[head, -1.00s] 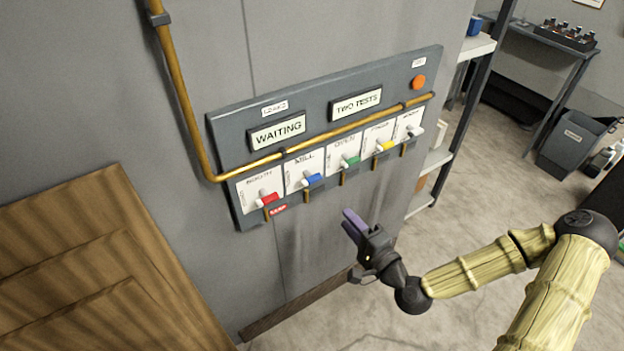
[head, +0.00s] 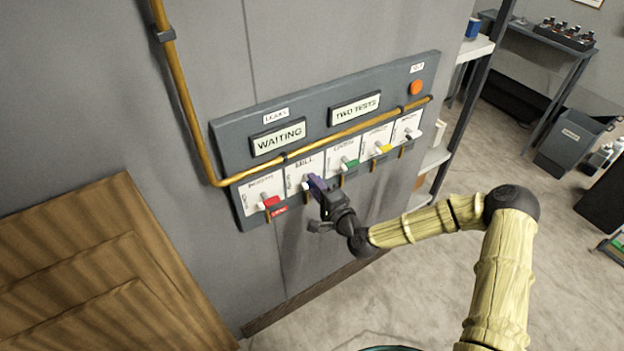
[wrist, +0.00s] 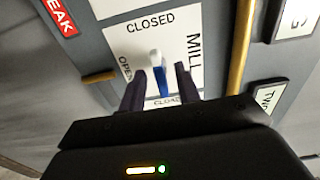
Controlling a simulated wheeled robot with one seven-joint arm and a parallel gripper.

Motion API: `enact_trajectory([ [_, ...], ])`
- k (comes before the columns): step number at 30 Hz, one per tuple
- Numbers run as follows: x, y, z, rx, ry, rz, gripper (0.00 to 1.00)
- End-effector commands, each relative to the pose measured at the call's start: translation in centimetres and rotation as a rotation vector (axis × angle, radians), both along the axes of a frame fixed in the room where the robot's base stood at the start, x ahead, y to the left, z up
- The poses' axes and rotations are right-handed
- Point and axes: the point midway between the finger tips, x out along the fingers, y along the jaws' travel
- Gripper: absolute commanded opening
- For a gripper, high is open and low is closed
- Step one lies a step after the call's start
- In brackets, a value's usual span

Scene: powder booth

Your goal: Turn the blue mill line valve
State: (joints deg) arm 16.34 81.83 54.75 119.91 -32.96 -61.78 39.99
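The MILL valve has a blue lever with a white end. In the wrist view the blue lever (wrist: 161,84) stands between my two fingertips, with narrow gaps at its sides. Its white plate (wrist: 128,48) reads MILL, OPEN and CLOSED, with a second, partly hidden CLOSED near the fingers. My gripper (head: 316,184) is at this valve in the head view and covers most of the lever. It also shows in the wrist view (wrist: 160,88), open, with one finger on each side of the lever. Whether a finger touches the lever is unclear.
The panel (head: 232,134) also holds a red valve (head: 271,202) on the left, and green (head: 350,163), yellow (head: 383,148) and white (head: 412,134) ones on the right. A brass pipe (head: 333,138) crosses above them. A red tag (wrist: 62,15) reads LEAK. WAITING (head: 278,137) and TWO TESTS (head: 355,109) signs sit above.

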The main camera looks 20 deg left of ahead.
Motion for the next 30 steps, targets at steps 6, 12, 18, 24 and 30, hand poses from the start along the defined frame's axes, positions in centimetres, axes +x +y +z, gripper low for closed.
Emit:
enact_trajectory([
  [6,1.14,1.37,0.02,0.000,0.000,0.000,0.33],
  [12,1.21,1.44,-0.03,0.000,0.000,0.000,0.33],
  [18,1.20,1.42,-0.03,0.000,0.000,0.000,0.07],
  [24,1.19,1.40,-0.05,-0.001,0.000,0.000,0.00],
  [30,1.18,1.41,-0.12,-0.016,-0.017,0.001,0.00],
])
